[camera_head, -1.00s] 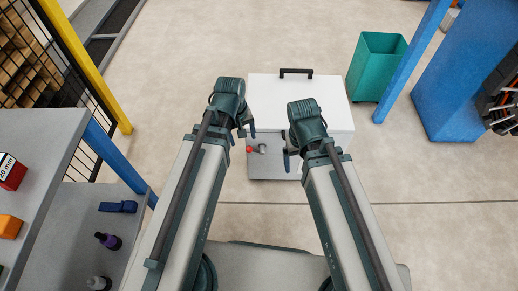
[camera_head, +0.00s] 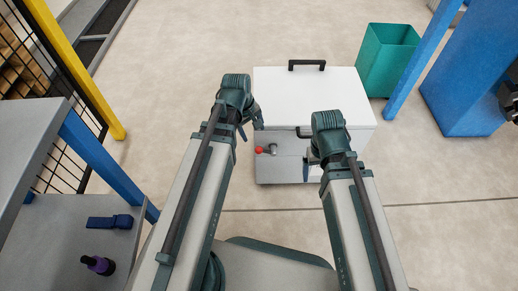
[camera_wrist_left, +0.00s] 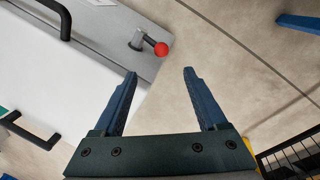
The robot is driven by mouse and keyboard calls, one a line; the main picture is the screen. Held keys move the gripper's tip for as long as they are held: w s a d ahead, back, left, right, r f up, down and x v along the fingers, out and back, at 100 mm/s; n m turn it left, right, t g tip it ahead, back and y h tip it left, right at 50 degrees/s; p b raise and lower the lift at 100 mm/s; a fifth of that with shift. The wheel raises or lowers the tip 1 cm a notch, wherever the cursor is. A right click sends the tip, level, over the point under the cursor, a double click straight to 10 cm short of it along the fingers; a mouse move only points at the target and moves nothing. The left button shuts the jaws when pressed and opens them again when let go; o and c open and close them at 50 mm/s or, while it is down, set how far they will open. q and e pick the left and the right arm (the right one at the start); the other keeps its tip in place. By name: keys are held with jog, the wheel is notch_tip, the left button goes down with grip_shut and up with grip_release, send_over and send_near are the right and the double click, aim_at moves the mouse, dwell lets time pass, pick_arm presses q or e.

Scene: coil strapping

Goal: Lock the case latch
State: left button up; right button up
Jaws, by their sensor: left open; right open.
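The white-lidded case (camera_head: 320,95) stands on the floor ahead, with a grey front. Its latch is a grey lever with a red ball knob (camera_head: 260,150) on the left of the front; the knob also shows in the left wrist view (camera_wrist_left: 161,49). My left gripper (camera_head: 250,130) is open and empty, just above and left of the latch. In the left wrist view its two fingers (camera_wrist_left: 159,75) are apart, and the knob appears beyond the gap, not between them. My right gripper (camera_head: 309,162) is by the right part of the case front; its fingers are partly hidden.
A black handle (camera_head: 307,65) is on the lid, and a dark handle (camera_head: 303,132) is on the front. A green bin (camera_head: 387,60) and blue post stand at right. A grey shelf (camera_head: 75,235) is at left. The floor between is clear.

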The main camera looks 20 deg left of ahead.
aim_at(259, 149)
pick_arm(q)
jog(key=b+x, duration=1.2)
jog(key=x, duration=0.1)
jog(key=shift+a, duration=0.1)
jog(key=shift+c, duration=0.3)
grip_shut()
jog(key=shift+s, duration=0.1)
dwell(0.8)
